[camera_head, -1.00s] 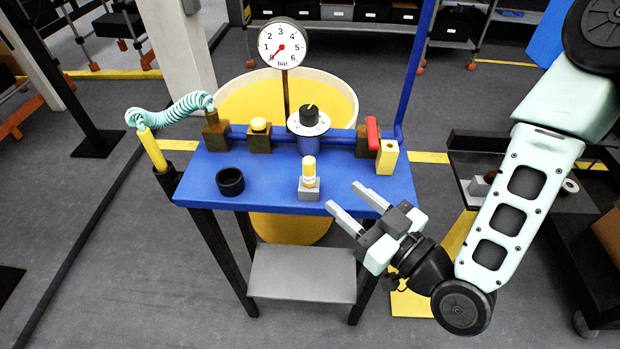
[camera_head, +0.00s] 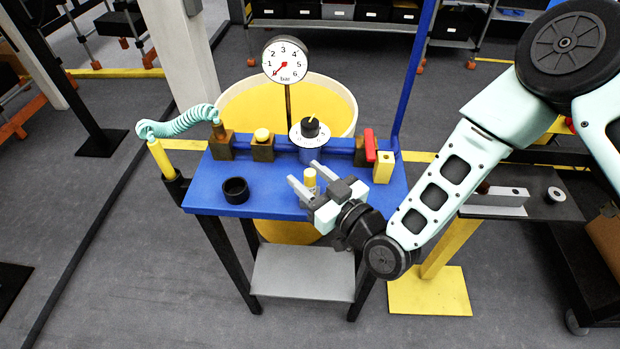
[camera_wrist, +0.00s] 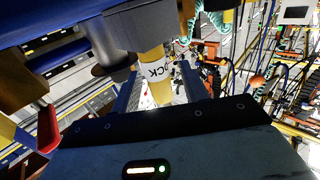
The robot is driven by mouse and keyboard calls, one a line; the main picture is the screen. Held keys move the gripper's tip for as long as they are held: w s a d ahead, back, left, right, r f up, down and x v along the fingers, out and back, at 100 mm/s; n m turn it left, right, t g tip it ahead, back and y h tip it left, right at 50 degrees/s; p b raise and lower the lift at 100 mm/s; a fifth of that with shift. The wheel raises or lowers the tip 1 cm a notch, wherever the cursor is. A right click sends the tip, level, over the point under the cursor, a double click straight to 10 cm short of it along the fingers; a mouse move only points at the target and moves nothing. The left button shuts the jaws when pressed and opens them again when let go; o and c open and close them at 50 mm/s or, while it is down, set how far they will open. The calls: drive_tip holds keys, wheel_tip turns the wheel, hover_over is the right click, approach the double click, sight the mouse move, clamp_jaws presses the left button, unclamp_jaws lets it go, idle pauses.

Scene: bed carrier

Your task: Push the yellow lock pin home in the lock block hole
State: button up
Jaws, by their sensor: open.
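The yellow lock pin (camera_head: 310,178) stands upright on the blue bench. In the wrist view the pin (camera_wrist: 157,78) shows between my fingers, with part of the word LOCK on its side. My gripper (camera_head: 304,172) is open, with one finger on each side of the pin. I cannot tell whether either finger touches it. The pin's small grey holder is mostly hidden by my gripper. A yellow block (camera_head: 383,168) with a small dark hole in its face, apparently the lock block, stands at the right end of the bench, beside the red lever.
The blue bench (camera_head: 215,183) carries a black ring cup (camera_head: 235,190), a dial knob (camera_head: 310,128), a red lever (camera_head: 370,146) and a yellow button (camera_head: 262,135). A pressure gauge (camera_head: 285,60) rises behind it. A dark cart (camera_head: 535,180) stands at the right.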

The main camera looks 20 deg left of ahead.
clamp_jaws()
drive_tip(key=shift+r, duration=0.1)
